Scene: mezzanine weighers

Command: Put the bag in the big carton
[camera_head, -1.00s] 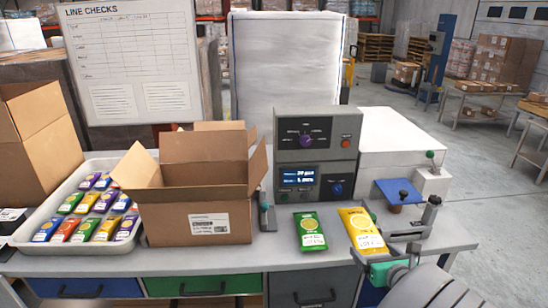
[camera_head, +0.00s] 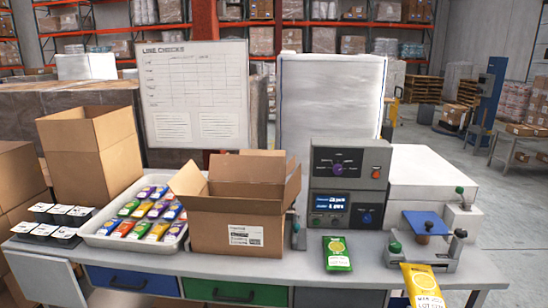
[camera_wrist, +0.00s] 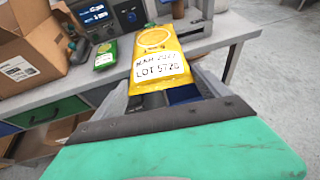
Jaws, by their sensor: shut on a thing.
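A yellow bag (camera_head: 423,287) with a white date-and-lot label is at the lower right in the head view, in front of the bench edge. In the wrist view the same yellow bag (camera_wrist: 158,58) stands out beyond my gripper (camera_wrist: 170,96), which is shut on its near end. The jaws are out of sight in the head view. An open brown carton (camera_head: 225,238) with raised flaps and a white label stands mid-bench, left of the bag; the wrist view shows this carton (camera_wrist: 38,60) at upper left. A taller open carton (camera_head: 72,165) stands farther left. Their insides are hidden.
A green bag (camera_head: 337,254) lies on the bench (camera_head: 290,272) before the grey control box (camera_head: 347,160). A small press (camera_head: 428,225) with a blue plate stands at right. A white tray (camera_head: 98,238) of several coloured bags sits left of the labelled carton.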

